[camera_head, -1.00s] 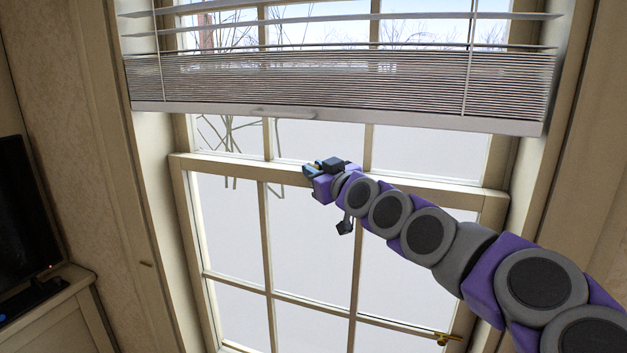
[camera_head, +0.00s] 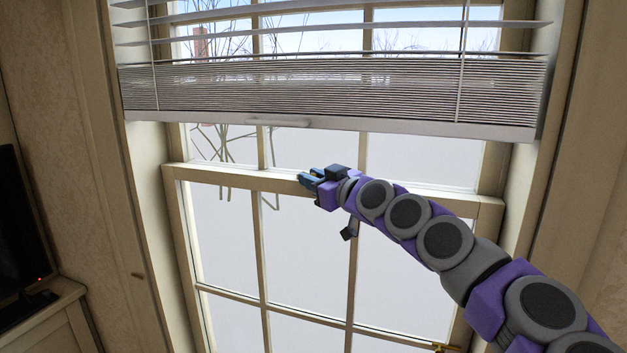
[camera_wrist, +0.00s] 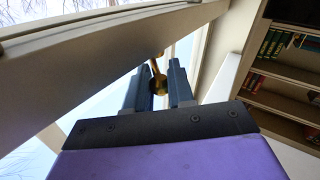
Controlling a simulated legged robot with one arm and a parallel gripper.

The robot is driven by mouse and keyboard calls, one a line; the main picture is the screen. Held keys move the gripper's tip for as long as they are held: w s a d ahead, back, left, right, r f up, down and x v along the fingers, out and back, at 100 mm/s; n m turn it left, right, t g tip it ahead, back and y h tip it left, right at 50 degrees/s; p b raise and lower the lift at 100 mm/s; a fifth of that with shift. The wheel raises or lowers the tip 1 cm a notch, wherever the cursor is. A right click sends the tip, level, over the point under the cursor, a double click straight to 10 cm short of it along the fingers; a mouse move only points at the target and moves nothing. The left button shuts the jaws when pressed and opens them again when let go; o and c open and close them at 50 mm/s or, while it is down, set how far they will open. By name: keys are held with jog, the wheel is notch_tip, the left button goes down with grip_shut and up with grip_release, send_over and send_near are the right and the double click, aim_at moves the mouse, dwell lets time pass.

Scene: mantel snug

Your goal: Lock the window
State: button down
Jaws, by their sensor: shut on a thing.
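The window (camera_head: 310,265) has cream frames and several panes, with a horizontal meeting rail (camera_head: 420,197) across its middle. In the wrist view, a small brass window lock (camera_wrist: 158,82) sits by the rail, between the fingers of my gripper (camera_wrist: 158,85). The fingers are shut on it. In the head view my gripper (camera_head: 312,178) is at the meeting rail, left of the middle of the window. The lock is hidden there behind the fingers.
A partly raised blind (camera_head: 330,90) hangs above my gripper. A brass handle (camera_head: 445,348) is low on the right. A dark screen (camera_head: 22,225) stands on a cabinet (camera_head: 50,315) at left. Bookshelves (camera_wrist: 285,75) show in the wrist view.

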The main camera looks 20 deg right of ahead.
jog(key=c, duration=1.3)
grip_release()
jog(key=shift+d, duration=0.1)
jog(key=b+v, duration=0.1)
jog(key=v, duration=1.6)
jog(key=shift+s+d, duration=0.1)
jog(key=shift+d, duration=0.05)
